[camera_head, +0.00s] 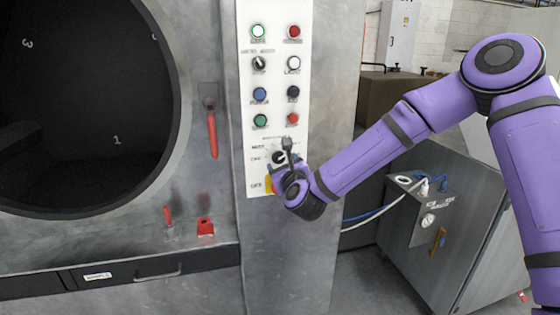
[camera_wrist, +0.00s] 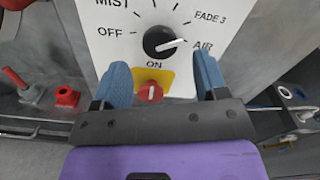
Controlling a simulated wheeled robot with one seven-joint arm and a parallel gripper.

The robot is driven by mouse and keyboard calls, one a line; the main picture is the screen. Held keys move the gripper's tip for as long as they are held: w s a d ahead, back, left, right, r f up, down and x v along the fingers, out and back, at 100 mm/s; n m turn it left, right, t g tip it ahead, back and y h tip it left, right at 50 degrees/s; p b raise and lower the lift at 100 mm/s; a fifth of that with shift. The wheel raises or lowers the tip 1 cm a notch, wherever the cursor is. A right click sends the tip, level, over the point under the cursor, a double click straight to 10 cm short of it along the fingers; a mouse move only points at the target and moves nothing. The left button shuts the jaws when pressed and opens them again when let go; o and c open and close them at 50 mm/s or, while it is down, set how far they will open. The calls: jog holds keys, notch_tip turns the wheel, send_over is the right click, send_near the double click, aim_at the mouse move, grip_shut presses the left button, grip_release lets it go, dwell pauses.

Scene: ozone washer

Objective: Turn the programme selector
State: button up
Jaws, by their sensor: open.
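The programme selector, a round black knob with a white pointer line (camera_wrist: 160,42), is on the white control panel (camera_wrist: 100,18). Its pointer line slopes up to the right, towards AIR. Labels MIST, OFF, FADE 3 and AIR surround it. In the head view the knob (camera_head: 279,157) is low on the panel, partly hidden by my wrist. My gripper (camera_wrist: 161,72) is open and empty, its two blue fingers apart on either side below the knob. I cannot tell whether they touch the panel. My gripper in the head view (camera_head: 283,168) is at the panel's lower part.
A red switch on a yellow plate (camera_wrist: 150,92), under the label ON, lies between my fingers. Above are several buttons and small knobs, including a green button (camera_head: 260,120). A red-handled lever (camera_head: 212,135) and a large round door opening (camera_head: 85,100) are left.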

jog(key=v, duration=0.5)
jog(key=shift+s+d, duration=0.1)
jog(key=shift+s, duration=0.3)
